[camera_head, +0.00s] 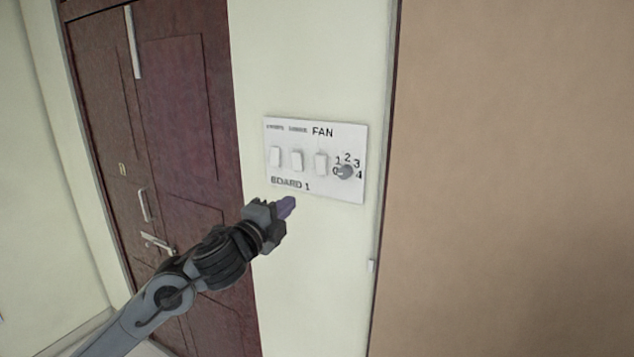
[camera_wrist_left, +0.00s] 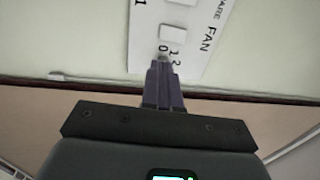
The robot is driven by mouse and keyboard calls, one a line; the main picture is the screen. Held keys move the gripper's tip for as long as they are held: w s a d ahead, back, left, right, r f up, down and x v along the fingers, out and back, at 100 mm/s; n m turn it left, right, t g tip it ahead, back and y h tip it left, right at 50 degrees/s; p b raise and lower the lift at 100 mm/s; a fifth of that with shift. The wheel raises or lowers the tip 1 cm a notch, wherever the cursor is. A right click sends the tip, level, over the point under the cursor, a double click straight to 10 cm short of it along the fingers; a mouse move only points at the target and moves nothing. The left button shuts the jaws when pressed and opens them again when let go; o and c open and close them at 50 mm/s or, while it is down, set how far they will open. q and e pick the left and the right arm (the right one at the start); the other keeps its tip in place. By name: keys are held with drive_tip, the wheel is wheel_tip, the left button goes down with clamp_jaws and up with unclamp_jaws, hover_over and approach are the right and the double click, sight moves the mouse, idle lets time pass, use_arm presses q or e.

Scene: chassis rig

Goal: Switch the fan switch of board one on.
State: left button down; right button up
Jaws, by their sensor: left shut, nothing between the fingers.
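Board 1 (camera_head: 291,171) is a white switch panel on the pale wall, marked BOARD 1 and FAN. It carries several white rocker switches in a row and a round grey knob (camera_head: 346,172) with numbers around it. The fan switch (camera_head: 321,164) is the rocker under the word FAN, left of the knob; whether it is on or off is too small to tell. My left gripper (camera_head: 287,206) is shut and empty, just below the board's lower edge in the head view. In the left wrist view its fingers (camera_wrist_left: 163,90) overlap the board's number marks and hide the knob. My right gripper is not in view.
A dark red-brown door (camera_head: 185,120) with a handle (camera_head: 156,243) stands left of the board. A brown wall (camera_head: 515,180) lies to the right, past a dark vertical edge. The pale wall below the board is clear.

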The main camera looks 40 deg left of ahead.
use_arm(q)
drive_tip(key=r, duration=0.2)
drive_tip(key=shift+s+a+r+t, duration=0.1)
drive_tip(key=shift+s+r+t, duration=0.2)
drive_tip(key=shift+r, duration=0.1)
drive_tip(key=p, duration=0.5)
approach(319, 161)
drive_tip(key=x, duration=0.5)
drive_tip(key=shift+w+r, duration=0.1)
drive_tip(key=shift+r, duration=0.05)
drive_tip(key=shift+x, duration=0.8)
